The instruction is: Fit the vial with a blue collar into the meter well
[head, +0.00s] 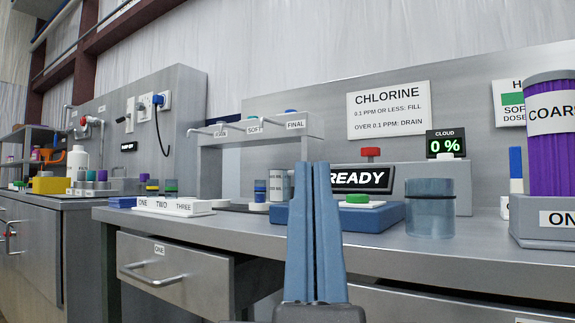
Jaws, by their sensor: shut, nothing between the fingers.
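My gripper (316,170) points up in the middle of the head view, its two blue fingers pressed together with nothing between them. A small vial with a blue band (260,187), which looks like the blue-collared one, stands upright on the bench behind and left of the fingers, apart from them. A blue-based meter (385,215) with a READY display (362,180) sits behind and right of the fingers. A white-labelled grey cylinder (277,185) is partly hidden by the fingers. I cannot make out the meter well; the fingers cover part of the meter.
A translucent grey-blue jar (430,210) stands right of the meter, near the bench front. A rack with taps (260,127) rises behind the vial. A ONE-TWO-THREE block (165,207) lies left. A drawer (175,275) below stands partly open. A purple COARSE container (552,165) is far right.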

